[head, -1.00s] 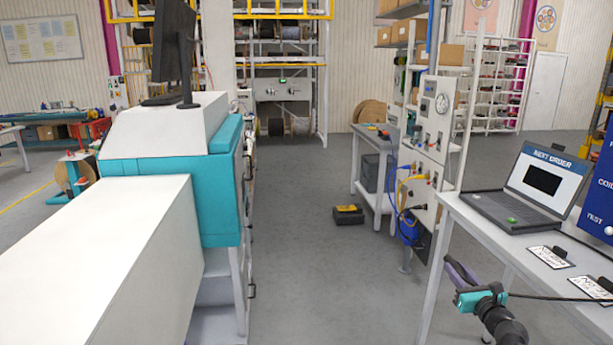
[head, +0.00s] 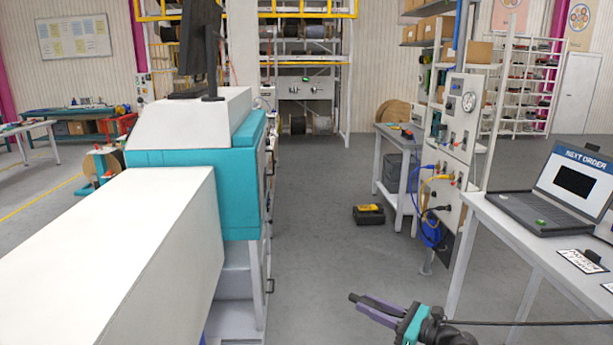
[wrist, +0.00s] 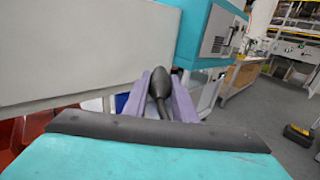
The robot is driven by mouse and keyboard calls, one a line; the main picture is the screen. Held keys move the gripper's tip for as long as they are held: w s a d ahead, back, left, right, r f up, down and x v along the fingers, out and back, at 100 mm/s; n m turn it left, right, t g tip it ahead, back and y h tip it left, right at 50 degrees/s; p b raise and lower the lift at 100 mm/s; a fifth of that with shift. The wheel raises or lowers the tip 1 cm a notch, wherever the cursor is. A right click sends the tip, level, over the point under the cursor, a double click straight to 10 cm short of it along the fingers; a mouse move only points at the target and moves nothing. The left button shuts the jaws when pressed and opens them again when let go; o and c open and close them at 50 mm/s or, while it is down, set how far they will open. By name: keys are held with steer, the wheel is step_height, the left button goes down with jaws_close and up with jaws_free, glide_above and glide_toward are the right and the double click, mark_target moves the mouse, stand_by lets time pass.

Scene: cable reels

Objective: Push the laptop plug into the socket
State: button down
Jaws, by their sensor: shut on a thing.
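My gripper (head: 369,305) has purple fingers and a teal body, low in the head view, out over the aisle floor. It is shut on a black plug (wrist: 160,84), which shows between the fingers in the wrist view (wrist: 165,98). A dark cable (head: 530,323) runs from near the gripper to the right edge. The laptop (head: 552,195) stands open on the white table at the right, its screen reading "NEXT ORDER". A white panel (head: 461,118) with a gauge and several fittings stands beyond that table. I cannot tell which fitting is the socket.
A long white and teal machine (head: 185,143) fills the left. A black and yellow box (head: 369,214) lies on the floor. Blue and yellow cables (head: 431,232) hang by the panel. The grey aisle floor (head: 320,235) between machine and table is mostly clear.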

steer(key=shift+s+a, duration=0.2)
steer(key=shift+a, duration=0.2)
steer(key=shift+r, duration=4)
